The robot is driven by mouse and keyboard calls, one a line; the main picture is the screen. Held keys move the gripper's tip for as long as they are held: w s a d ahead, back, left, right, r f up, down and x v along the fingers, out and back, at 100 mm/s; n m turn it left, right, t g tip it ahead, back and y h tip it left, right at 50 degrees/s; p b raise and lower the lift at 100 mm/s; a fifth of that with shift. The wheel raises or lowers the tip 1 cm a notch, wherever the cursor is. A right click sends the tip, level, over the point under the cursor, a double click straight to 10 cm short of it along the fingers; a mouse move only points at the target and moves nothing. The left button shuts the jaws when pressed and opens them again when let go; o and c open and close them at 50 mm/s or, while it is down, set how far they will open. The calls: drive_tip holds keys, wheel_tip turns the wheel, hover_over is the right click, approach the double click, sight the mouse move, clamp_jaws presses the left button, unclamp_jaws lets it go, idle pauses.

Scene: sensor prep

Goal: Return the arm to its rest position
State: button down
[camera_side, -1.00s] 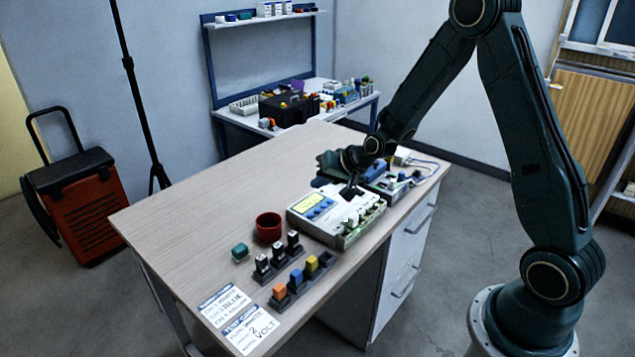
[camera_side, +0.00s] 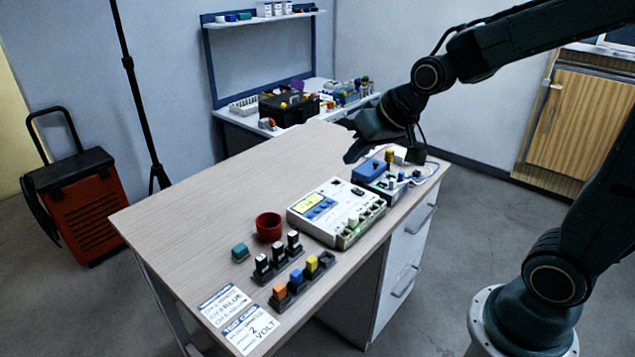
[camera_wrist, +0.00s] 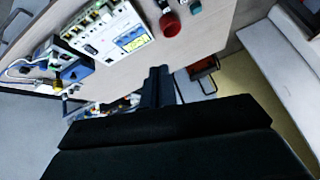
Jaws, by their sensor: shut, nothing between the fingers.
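My gripper (camera_side: 352,153) is raised above the back of the wooden table (camera_side: 190,215) in the side view, behind and above the white meter box. It holds nothing. In the wrist view its fingers (camera_wrist: 158,72) are together, with no object between them. The white meter box (camera_side: 325,207) with a yellow display stands on the table, clear of the gripper; it also shows in the wrist view (camera_wrist: 108,45). A blue device on a board (camera_side: 370,171) sits behind the box, below my gripper.
A red cup (camera_side: 269,228), a teal block (camera_side: 240,252), and racks of black and coloured plugs (camera_side: 300,280) stand on the table. Two printed cards (camera_side: 238,318) lie at the front. A shelf bench (camera_side: 225,115) stands behind. The table's left side is bare.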

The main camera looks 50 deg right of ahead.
drive_tip(key=s+a+r+n, duration=0.1)
drive_tip(key=s+r, duration=0.1)
drive_tip(key=s, duration=0.7)
drive_tip(key=s+r+n+g, duration=0.1)
drive_tip(key=s+r, duration=0.1)
drive_tip(key=s, duration=0.7)
drive_tip(key=shift+s+a+r+n+h, duration=0.15)
drive_tip(key=shift+s+a+n+h, duration=0.15)
drive_tip(key=shift+a+n, duration=0.1)
